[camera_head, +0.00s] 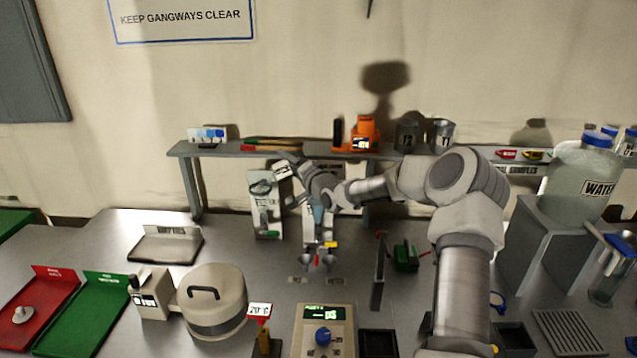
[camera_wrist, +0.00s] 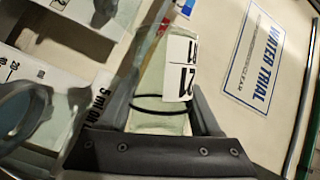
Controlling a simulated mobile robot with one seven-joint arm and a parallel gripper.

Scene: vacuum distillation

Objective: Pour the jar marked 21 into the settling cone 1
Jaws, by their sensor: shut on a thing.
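My gripper (camera_head: 296,186) is raised over the back middle of the bench, in front of the shelf. In the wrist view my gripper (camera_wrist: 160,115) is shut on a pale, clear jar (camera_wrist: 150,100) with a dark ring around it and a white tag marked 21 (camera_wrist: 182,68). The jar looks tilted in the head view, where it is small and partly hidden by the gripper. A round grey rim (camera_wrist: 25,105) and scale markings stand at the left of the wrist view. I cannot tell which fitting is settling cone 1, or whether the jar touches anything.
White upright panels (camera_head: 265,205) stand behind the gripper under the shelf (camera_head: 290,150). A round lidded pot (camera_head: 214,305) is at front left. A dark upright plate (camera_head: 379,272) stands right of the gripper. Water containers (camera_head: 582,170) stand at far right.

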